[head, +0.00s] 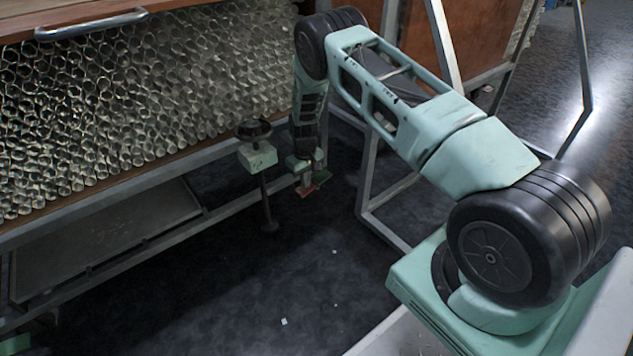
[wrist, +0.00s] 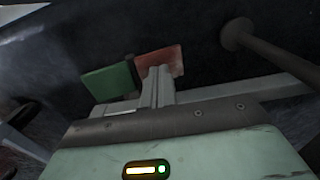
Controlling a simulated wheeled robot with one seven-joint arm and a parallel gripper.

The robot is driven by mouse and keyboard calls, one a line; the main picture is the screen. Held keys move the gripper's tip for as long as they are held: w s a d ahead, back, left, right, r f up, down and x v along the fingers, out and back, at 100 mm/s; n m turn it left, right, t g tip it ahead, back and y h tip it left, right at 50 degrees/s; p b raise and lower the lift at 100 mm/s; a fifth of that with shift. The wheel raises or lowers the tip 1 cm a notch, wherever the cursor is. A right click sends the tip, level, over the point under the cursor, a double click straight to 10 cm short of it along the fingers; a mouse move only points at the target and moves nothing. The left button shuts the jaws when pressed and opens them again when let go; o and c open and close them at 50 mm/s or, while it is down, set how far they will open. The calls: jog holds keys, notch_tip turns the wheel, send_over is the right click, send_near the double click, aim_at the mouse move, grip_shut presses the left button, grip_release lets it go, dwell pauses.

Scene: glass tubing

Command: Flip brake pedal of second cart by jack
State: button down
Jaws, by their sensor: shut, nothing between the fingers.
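The brake pedal shows in the wrist view as a green plate (wrist: 110,82) on the left and a red plate (wrist: 172,60) on the right, with a dark gap between them. In the head view its red part (head: 306,191) and green part (head: 322,177) sit low beside the cart frame. My gripper (wrist: 159,72) is shut and empty, its fingertips overlapping the lower left of the red plate; I cannot tell whether they touch. In the head view my gripper (head: 304,176) points down at the pedal. The jack (head: 258,156) stands just left of it, with a dark handwheel.
The jack's post and foot (wrist: 240,36) cross the upper right of the wrist view. A cart (head: 205,222) filled with glass tubes stands at left. Another metal-framed cart (head: 365,190) is right of my gripper. The dark floor (head: 300,265) in front is open, with small shards.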

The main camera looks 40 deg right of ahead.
notch_tip(320, 180, up, 7)
jog(key=p, duration=0.5)
jog(key=shift+p, duration=0.4)
dwell(0.4)
